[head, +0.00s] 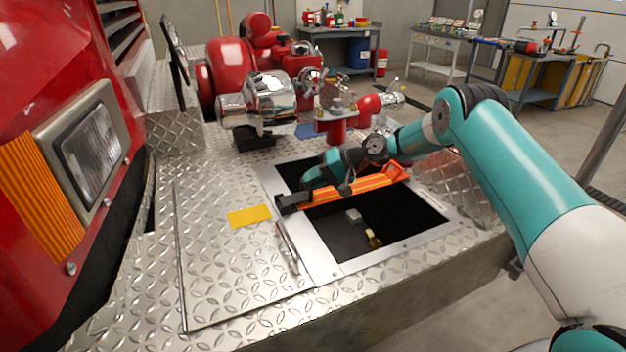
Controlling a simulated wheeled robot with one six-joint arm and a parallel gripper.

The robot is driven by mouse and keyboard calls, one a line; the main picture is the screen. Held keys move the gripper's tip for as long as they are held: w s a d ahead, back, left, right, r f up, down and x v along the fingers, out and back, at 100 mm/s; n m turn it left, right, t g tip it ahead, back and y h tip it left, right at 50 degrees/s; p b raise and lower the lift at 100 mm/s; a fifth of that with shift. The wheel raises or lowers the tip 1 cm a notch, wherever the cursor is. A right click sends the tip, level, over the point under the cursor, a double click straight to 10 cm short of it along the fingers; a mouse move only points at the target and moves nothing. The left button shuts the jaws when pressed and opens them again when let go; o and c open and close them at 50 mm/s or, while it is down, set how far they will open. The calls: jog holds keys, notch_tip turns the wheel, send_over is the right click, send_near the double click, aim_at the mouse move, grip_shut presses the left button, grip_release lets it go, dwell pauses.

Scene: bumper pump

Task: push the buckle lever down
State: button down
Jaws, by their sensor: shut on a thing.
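An orange strap (365,187) runs across the open black well in the diamond-plate deck. A dark buckle (289,203) sits at the strap's left end, on the well's metal rim. My gripper (308,186) comes in from the right, low over the strap, with its tips just right of the buckle. It is shut on what looks like the buckle lever. The lever is small, dark and mostly hidden by the gripper, so its exact angle cannot be told.
The well floor (345,238) holds a small grey block and a brass fitting (373,238). A metal handle (287,247) and a yellow plate (250,216) lie left of the well. Red and chrome pump parts (262,98) stand behind; the red truck front (50,60) is at left.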

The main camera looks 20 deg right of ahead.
jog(key=shift+s+d+f, duration=0.15)
jog(key=shift+s+f, duration=0.05)
jog(key=shift+f, duration=0.5)
jog(key=c, duration=1.1)
grip_release()
jog(key=shift+c, duration=0.2)
jog(key=shift+w+r, duration=0.1)
jog(key=shift+r, duration=0.15)
jog(key=v, duration=1.7)
jog(key=shift+b, duration=0.35)
jog(key=shift+d+r, duration=0.1)
